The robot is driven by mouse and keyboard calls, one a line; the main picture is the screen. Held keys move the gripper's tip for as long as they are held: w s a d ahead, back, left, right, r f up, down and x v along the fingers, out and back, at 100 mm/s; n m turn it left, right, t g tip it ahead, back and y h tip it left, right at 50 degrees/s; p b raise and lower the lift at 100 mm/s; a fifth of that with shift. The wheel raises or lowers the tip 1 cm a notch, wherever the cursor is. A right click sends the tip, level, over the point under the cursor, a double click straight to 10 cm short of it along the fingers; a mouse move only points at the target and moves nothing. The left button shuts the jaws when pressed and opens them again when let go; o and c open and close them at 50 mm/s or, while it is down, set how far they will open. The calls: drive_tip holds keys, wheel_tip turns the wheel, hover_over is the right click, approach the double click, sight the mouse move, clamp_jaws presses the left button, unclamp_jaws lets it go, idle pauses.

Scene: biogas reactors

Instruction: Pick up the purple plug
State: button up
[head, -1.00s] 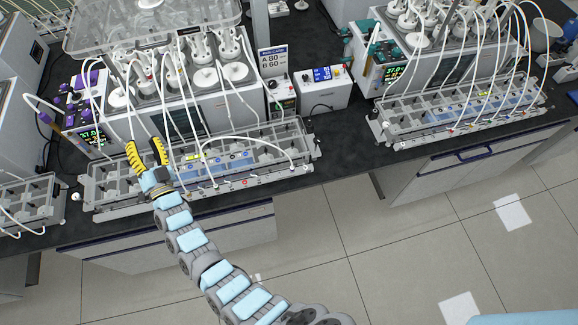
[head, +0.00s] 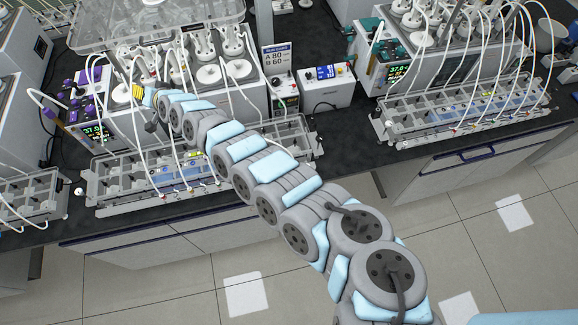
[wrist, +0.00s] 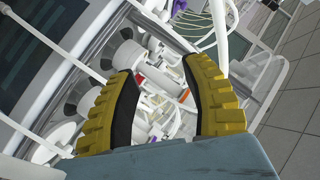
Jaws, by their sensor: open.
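Purple parts show at the left in the head view: a purple piece (head: 49,113) at the end of a white tube, and several purple knobs or plugs (head: 73,103) on the white control unit (head: 92,131). I cannot tell which one is the purple plug. My gripper (head: 138,92) has yellow fingers and is right of these purple parts, in front of the left reactor's vessels. In the wrist view my gripper (wrist: 160,75) is open, with a gap between its fingers. I see no purple plug between them.
White tubes arch around my gripper. A grey rack (head: 112,178) stands below it at the bench's front edge. A clear lid (head: 155,32) sits above and behind. A second reactor unit with a rack (head: 465,110) stands to the right.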

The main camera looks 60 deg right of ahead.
drive_tip(key=s+d+f+g+y, duration=0.1)
drive_tip(key=s+d+f+g, duration=0.25)
drive_tip(key=s, duration=1.15)
drive_tip(key=s+d+f+g+y, duration=0.1)
drive_tip(key=s+d+f+g, duration=0.3)
drive_tip(key=s, duration=1.1)
drive_tip(key=s+d+f+g+y, duration=0.2)
drive_tip(key=s+d+f+g, duration=0.3)
drive_tip(key=s, duration=1)
drive_tip(key=shift+m+g, duration=0.4)
drive_tip(key=shift+g, duration=0.05)
drive_tip(key=shift+a+f+b, duration=0.4)
drive_tip(key=shift+f, duration=1.4)
drive_tip(key=shift+a+f+b, duration=0.4)
drive_tip(key=shift+f+b, duration=0.05)
drive_tip(key=shift+f, duration=1.3)
drive_tip(key=shift+a+f+b, duration=0.4)
drive_tip(key=shift+f, duration=1.4)
drive_tip(key=shift+w+f, duration=0.2)
drive_tip(key=shift+f, duration=0.75)
drive_tip(key=shift+w+f, duration=0.15)
drive_tip(key=shift+f, duration=0.8)
drive_tip(key=shift+s+f, duration=0.15)
drive_tip(key=shift+f, duration=0.55)
clamp_jaws()
